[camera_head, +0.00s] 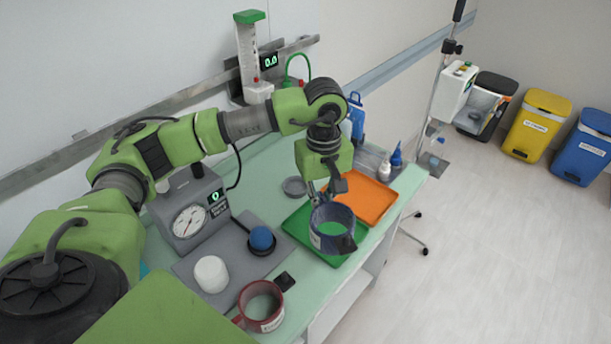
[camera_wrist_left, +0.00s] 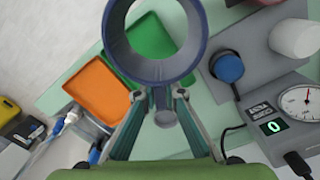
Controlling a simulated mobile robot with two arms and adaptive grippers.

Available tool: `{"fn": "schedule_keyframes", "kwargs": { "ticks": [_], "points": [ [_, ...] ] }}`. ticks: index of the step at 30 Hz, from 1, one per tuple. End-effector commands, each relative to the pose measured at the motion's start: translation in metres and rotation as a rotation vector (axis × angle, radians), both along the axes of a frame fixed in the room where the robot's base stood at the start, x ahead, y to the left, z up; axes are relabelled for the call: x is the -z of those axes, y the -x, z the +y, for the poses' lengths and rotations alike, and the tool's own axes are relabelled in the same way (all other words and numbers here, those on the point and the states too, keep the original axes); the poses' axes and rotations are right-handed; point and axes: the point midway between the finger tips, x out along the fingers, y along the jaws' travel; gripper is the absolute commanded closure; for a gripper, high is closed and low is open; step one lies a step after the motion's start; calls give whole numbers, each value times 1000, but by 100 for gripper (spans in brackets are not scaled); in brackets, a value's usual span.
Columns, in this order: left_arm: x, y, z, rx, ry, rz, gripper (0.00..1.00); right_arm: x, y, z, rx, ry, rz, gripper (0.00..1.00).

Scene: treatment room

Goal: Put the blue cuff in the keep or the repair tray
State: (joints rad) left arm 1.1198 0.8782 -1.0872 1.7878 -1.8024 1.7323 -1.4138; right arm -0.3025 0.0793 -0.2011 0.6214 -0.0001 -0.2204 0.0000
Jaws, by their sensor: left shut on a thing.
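The blue cuff (camera_head: 319,242) is a dark blue ring with a pale label and a stub on its side. My left gripper (camera_head: 326,194) is shut on it and holds it over the green tray (camera_head: 296,227). In the left wrist view the cuff (camera_wrist_left: 155,77) shows as an open ring in front of the fingertips (camera_wrist_left: 160,103), with the green tray (camera_wrist_left: 150,34) seen through it. The orange tray (camera_head: 374,201) lies beside the green one, farther back, and looks empty. I cannot read which tray is keep or repair. My right gripper is not in view.
A red cuff (camera_head: 262,306) stands at the near end of the table. A grey gauge box (camera_head: 188,222), a blue bulb (camera_head: 262,239) and a white cylinder (camera_head: 211,274) are left of the trays. Bottles (camera_head: 395,160) stand behind the orange tray.

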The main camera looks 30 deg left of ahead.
Motion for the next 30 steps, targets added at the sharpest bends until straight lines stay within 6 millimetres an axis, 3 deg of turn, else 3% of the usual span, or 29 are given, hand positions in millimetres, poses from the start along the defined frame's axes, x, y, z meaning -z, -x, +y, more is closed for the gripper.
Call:
{"fn": "schedule_keyframes", "kwargs": {
  "ticks": [4, 10, 20, 30],
  "points": [
    [6, -29, 33, -272, -10, 5, 100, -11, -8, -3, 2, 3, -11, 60],
    [14, -47, 61, -483, -23, 5, 100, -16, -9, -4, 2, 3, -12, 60],
    [26, -50, 68, -528, -27, 5, 100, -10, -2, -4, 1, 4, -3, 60],
    [56, -50, 67, -526, -27, 5, 100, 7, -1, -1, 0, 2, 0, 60]
  ]
}}
